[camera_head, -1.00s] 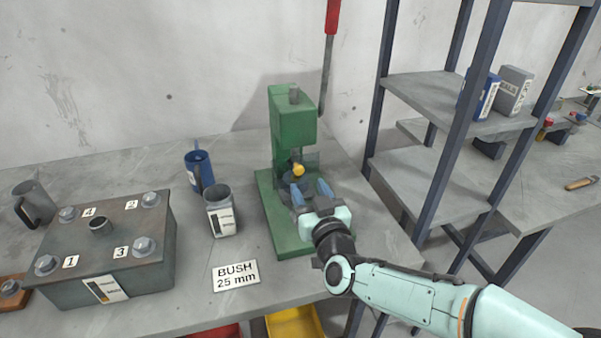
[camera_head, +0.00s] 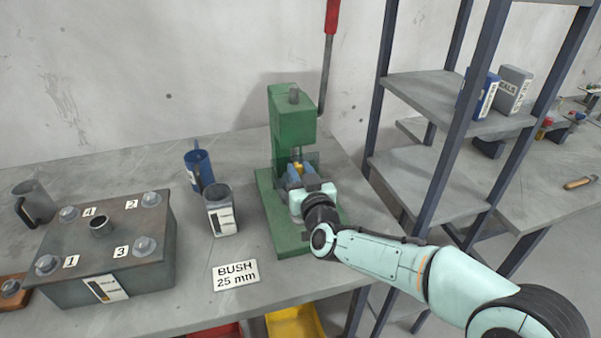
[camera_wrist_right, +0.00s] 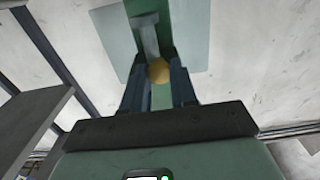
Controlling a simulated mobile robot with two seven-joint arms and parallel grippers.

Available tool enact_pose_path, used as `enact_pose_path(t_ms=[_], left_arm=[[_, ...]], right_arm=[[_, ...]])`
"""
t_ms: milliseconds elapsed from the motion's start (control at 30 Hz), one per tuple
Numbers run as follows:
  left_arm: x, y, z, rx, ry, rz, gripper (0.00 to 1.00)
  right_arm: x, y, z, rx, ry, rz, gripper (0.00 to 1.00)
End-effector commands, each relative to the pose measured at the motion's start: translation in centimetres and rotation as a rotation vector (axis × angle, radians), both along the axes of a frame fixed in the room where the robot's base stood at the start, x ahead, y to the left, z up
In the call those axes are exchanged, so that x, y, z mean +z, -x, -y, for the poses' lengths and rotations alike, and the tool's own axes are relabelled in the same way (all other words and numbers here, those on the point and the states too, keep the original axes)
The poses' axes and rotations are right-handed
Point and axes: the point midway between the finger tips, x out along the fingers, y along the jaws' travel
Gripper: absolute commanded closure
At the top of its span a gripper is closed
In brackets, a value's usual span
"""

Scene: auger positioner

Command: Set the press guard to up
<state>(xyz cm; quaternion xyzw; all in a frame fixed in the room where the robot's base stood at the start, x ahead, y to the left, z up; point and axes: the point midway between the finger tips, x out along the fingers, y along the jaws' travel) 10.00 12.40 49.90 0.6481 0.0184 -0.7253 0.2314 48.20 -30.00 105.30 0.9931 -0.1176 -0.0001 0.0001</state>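The green press (camera_head: 292,120) stands on the bench. Its guard is a translucent panel (camera_wrist_right: 188,35), hanging low in front of the press in the head view, with a round yellow knob (camera_head: 298,166). My right gripper (camera_head: 302,174) is at the guard, its fingers apart. In the right wrist view, the knob (camera_wrist_right: 158,70) shows between the fingertips of this gripper (camera_wrist_right: 157,72), one finger on each side. Whether the fingers touch it is unclear. My left gripper is not in view.
A grey cup (camera_head: 220,212) and a blue mug (camera_head: 198,170) stand left of the press. A metal box (camera_head: 105,250) with numbered bolts is farther left. A shelf rack (camera_head: 425,170) stands close on the right. The press lever (camera_head: 326,75) rises behind.

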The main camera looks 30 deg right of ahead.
Motion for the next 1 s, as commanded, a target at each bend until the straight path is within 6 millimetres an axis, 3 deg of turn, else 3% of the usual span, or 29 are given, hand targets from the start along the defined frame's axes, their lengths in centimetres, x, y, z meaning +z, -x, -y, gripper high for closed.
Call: enact_pose_path(t_ms=[267,633,1000], left_arm=[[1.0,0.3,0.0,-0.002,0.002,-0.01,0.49],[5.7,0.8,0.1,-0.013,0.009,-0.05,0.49],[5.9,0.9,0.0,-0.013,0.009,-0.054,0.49]], right_arm=[[1.6,0.1,0.0,0.0,0.0,0.003,1.0],[8.8,0.0,0.0,-0.001,0.001,0.009,1.0],[9.4,0.0,0.0,-0.002,0.002,0.013,1.0]])
